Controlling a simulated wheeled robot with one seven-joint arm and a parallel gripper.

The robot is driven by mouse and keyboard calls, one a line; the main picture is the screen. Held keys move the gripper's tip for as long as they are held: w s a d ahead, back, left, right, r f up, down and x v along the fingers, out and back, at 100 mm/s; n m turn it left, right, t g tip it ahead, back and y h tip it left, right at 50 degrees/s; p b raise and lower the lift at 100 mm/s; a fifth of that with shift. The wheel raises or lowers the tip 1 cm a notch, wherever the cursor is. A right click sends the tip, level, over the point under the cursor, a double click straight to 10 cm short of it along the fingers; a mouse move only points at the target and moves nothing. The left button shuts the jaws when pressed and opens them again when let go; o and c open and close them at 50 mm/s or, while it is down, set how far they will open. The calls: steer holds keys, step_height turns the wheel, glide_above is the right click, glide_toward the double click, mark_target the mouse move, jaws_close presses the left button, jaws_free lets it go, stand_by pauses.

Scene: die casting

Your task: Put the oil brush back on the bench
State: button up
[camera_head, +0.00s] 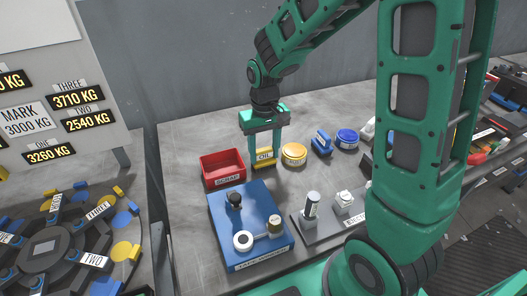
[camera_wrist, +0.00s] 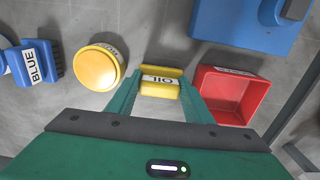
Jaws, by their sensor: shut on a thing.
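The oil brush (camera_head: 264,157) is a small yellow block with a white OIL label. My gripper (camera_head: 265,155) is shut on it, one finger on each side. In the wrist view the oil brush (camera_wrist: 160,82) sits between the fingertips of my gripper (camera_wrist: 160,90). The brush is at or just above the grey bench (camera_head: 185,140); I cannot tell whether it touches. It is between the red scrap bin and a round yellow tin. Its underside is hidden.
The red scrap bin (camera_head: 222,168) is close left, the yellow tin (camera_head: 294,154) close right. A blue brush (camera_head: 321,144) and blue tin (camera_head: 347,138) stand further right. A blue fixture plate (camera_head: 250,245) is in front. The bench behind the brush is clear.

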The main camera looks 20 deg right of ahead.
mark_target(264, 151)
steer(key=o, duration=0.9)
step_height(264, 151, up, 12)
steer(key=shift+r, duration=0.1)
steer(key=s+d+m, duration=0.2)
steer(key=s+d, duration=0.4)
steer(key=s, duration=0.2)
steer(key=s+d+f+m, duration=0.1)
steer(key=s+d+m, duration=0.1)
steer(key=s+d, duration=0.3)
steer(key=s+d+m, duration=0.2)
steer(key=s+d, duration=0.4)
steer(key=s, duration=0.6)
steer(key=shift+d+f, duration=0.25)
steer(key=shift+d, duration=0.05)
